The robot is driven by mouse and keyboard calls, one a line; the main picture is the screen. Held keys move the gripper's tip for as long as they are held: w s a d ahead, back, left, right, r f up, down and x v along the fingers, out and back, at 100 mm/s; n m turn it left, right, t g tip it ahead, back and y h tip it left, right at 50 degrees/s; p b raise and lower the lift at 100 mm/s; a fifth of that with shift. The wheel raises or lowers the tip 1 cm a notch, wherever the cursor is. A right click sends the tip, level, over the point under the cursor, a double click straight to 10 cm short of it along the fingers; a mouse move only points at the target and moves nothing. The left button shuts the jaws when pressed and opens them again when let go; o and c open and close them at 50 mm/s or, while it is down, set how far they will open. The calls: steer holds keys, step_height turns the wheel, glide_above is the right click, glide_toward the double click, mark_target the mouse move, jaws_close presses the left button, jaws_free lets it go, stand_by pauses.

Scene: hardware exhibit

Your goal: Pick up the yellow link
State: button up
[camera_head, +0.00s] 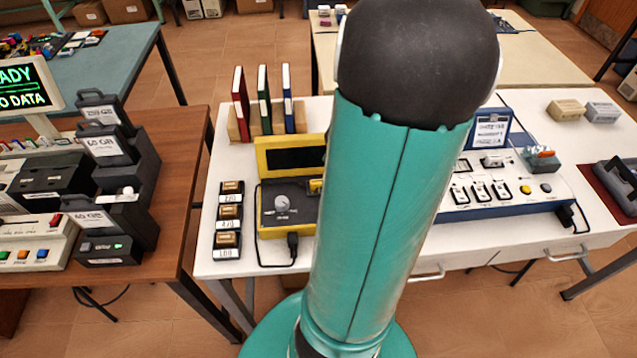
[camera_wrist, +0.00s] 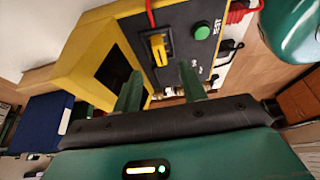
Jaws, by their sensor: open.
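The yellow link (camera_wrist: 158,48) is a small yellow piece in a dark slot on the grey panel of a yellow-framed device (camera_wrist: 80,68). In the head view a small yellow piece (camera_head: 316,186), which looks like the same link, shows beside my arm's left edge. The device (camera_head: 264,153) there has a dark screen and a pale knob. My gripper (camera_wrist: 160,86) is open, with its two green fingers apart and nothing seen between them. In the wrist view the link appears beyond the fingertips, between their lines. My arm hides the gripper in the head view.
A green button (camera_wrist: 202,32) and a red cable (camera_wrist: 238,14) are close to the link. Three labelled blocks (camera_head: 229,212) stand left of the device, and upright books (camera_head: 264,98) behind it. A blue-and-white console (camera_head: 500,190) is to the right on the white table (camera_head: 230,168).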

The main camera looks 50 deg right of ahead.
mark_target(319, 181)
steer(key=x, duration=0.6)
jaws_close()
